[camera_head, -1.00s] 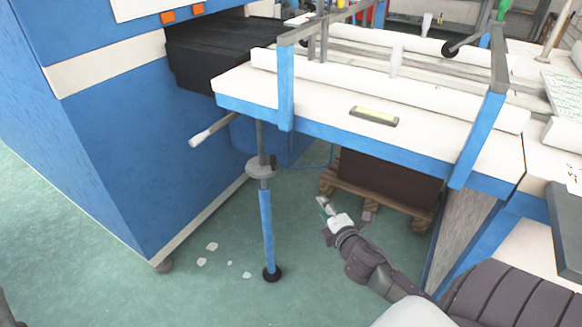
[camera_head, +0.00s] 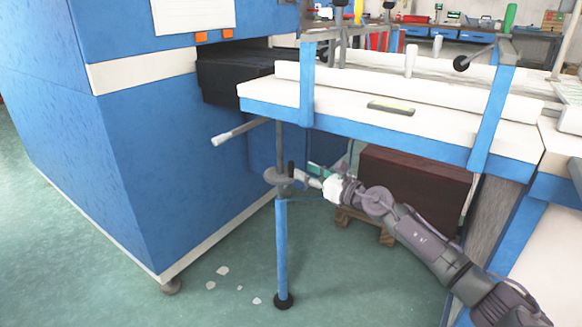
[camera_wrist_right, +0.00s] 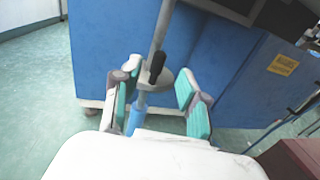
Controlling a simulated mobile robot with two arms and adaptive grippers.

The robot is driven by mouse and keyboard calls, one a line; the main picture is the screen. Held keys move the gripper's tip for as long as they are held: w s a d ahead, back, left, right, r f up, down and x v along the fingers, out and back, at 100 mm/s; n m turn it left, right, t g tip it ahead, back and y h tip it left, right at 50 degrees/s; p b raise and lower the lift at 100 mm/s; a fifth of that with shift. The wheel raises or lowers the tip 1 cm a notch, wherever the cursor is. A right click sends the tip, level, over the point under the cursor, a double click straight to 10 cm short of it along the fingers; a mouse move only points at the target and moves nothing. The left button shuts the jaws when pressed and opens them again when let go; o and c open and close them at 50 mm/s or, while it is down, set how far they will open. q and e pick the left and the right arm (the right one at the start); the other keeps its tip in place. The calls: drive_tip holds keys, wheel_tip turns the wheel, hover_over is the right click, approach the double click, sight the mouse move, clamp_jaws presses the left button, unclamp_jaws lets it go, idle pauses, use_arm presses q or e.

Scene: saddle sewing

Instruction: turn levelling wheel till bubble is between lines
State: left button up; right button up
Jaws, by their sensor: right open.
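The levelling wheel (camera_head: 272,177) is a grey disc on the upright screw of a blue support leg (camera_head: 282,240), under the table's left end. A black handle (camera_head: 291,170) stands up from its rim. The spirit level (camera_head: 391,107) lies on the tabletop; its bubble is too small to read. My right gripper (camera_head: 314,175) is just right of the wheel, coming from the right. In the right wrist view, its green-padded fingers (camera_wrist_right: 158,72) are open, with the wheel (camera_wrist_right: 146,78) and black handle (camera_wrist_right: 157,66) showing between them. Contact is not clear. My left gripper is not in view.
A large blue machine (camera_head: 170,150) stands left of the leg. The white table (camera_head: 350,118) with blue edge is above my right arm. A grey lever (camera_head: 240,132) sticks out near the leg's top. A dark brown block on a pallet (camera_head: 365,225) stands behind my arm.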

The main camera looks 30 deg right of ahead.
sight(293, 166)
drive_tip(key=shift+b+x, duration=0.5)
drive_tip(key=shift+x, duration=2.7)
drive_tip(key=shift+a, duration=0.1)
clamp_jaws()
